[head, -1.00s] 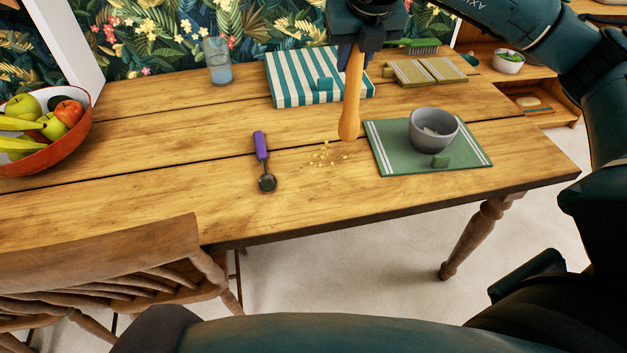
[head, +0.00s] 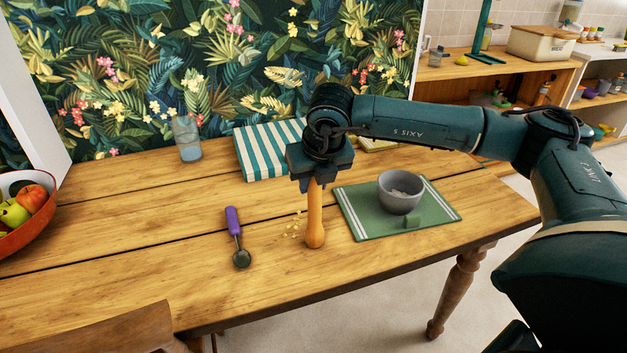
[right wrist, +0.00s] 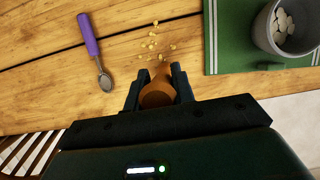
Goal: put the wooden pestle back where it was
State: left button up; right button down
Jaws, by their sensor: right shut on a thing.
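My right gripper (head: 314,180) points down and is shut on the upper end of the wooden pestle (head: 315,218). The pestle hangs upright between the crumbs and the green mat (head: 358,227). I cannot tell whether its rounded lower end touches the table. In the right wrist view the pestle (right wrist: 158,95) shows end-on between the fingers. The grey mortar (head: 400,197) stands on the green mat, right of the gripper, with pale pieces inside; it also shows in the right wrist view (right wrist: 264,34). My left gripper is out of view.
Pale crumbs (head: 293,228) lie just left of the pestle. A purple-handled scoop (head: 233,222) lies farther left. A small green block (head: 411,222) is on the mat. A striped cloth (head: 255,155) and a glass (head: 187,140) are behind. A fruit bowl (head: 20,235) is far left.

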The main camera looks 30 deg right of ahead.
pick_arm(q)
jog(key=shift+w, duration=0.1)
pick_arm(e)
jog(key=shift+f+b, duration=0.2)
jog(key=shift+b, duration=0.15)
jog(key=c, duration=1.4)
grip_release()
jog(key=shift+o, duration=1.2)
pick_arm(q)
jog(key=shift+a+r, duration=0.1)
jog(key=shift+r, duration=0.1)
pick_arm(e)
jog(key=shift+r, duration=0.1)
